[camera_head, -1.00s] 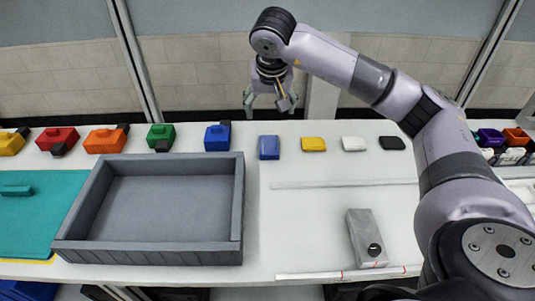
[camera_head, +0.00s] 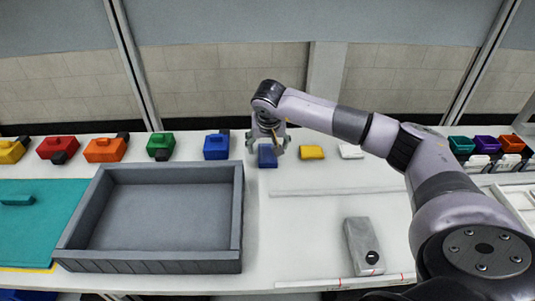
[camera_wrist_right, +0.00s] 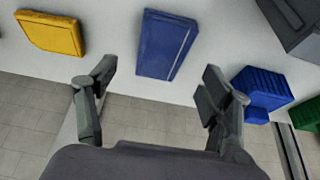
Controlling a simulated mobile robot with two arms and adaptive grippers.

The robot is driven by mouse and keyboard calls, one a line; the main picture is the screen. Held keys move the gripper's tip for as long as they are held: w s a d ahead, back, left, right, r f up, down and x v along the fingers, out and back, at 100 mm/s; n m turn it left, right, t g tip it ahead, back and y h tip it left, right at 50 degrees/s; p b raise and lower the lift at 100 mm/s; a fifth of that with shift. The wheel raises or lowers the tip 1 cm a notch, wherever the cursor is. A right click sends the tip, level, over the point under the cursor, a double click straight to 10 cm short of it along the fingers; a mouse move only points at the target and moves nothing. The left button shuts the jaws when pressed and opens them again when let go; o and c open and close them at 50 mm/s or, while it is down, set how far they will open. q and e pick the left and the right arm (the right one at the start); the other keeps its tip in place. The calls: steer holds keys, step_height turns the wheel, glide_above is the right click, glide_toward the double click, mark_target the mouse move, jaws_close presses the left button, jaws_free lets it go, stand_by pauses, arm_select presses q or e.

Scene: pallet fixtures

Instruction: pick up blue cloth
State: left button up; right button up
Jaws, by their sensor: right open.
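The blue cloth (camera_head: 267,156) is a small flat folded block on the white table, in the row behind the grey tray's right end. In the right wrist view the blue cloth (camera_wrist_right: 166,44) lies ahead of the fingertips and between their lines. My right gripper (camera_head: 267,148) is above the cloth, pointing down, with a finger on either side of it in the head view. In the wrist view my right gripper (camera_wrist_right: 160,80) is open and empty, with a gap to the cloth. My left gripper is not in view.
A yellow cloth (camera_head: 311,152) and a white one (camera_head: 351,151) lie to the right. A blue bin (camera_head: 216,146) stands close on the left. The large grey tray (camera_head: 240,215) is in front. Table space between is clear.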

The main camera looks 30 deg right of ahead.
mark_target(268, 154)
steer(key=x, duration=0.4)
steer(key=shift+f+p, duration=0.1)
steer(key=shift+p, duration=0.25)
steer(key=shift+a, duration=0.1)
steer(key=shift+f+b, duration=0.2)
steer(key=shift+b, duration=0.1)
steer(key=shift+c, duration=0.4)
steer(key=shift+s+f, duration=0.15)
steer(key=shift+s, duration=0.05)
steer(key=c, duration=1.1)
